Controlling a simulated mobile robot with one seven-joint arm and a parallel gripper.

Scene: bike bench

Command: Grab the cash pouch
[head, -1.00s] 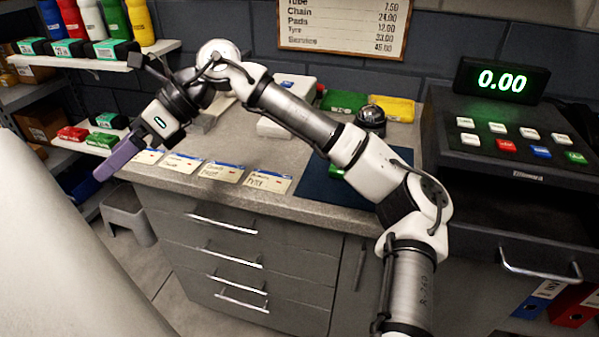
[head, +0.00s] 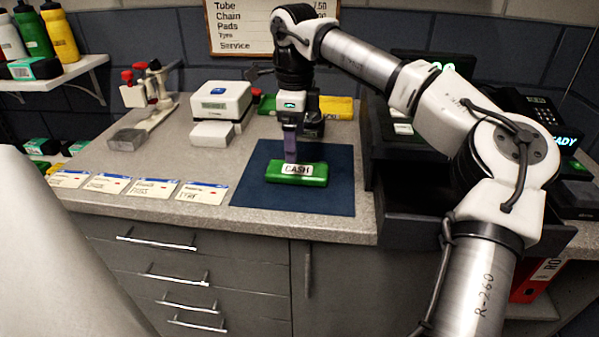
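The cash pouch (head: 313,175) is a green, flat pouch with a white label reading CASH. It lies on a dark blue mat (head: 255,192) on the counter. My gripper (head: 290,158) points straight down at the pouch's back edge, left of its middle. Its purple fingers reach the pouch or stop just behind it; I cannot tell whether they touch. The fingers are seen edge-on, so their gap is hidden. The pouch appears to rest on the mat.
Several cards (head: 155,187) line the counter's front left. A white label printer (head: 221,100) and a red-handled metal device (head: 146,100) stand behind. A yellow item (head: 337,107) lies at the back. The cash register, partly behind my arm, has its drawer (head: 410,215) protruding at right.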

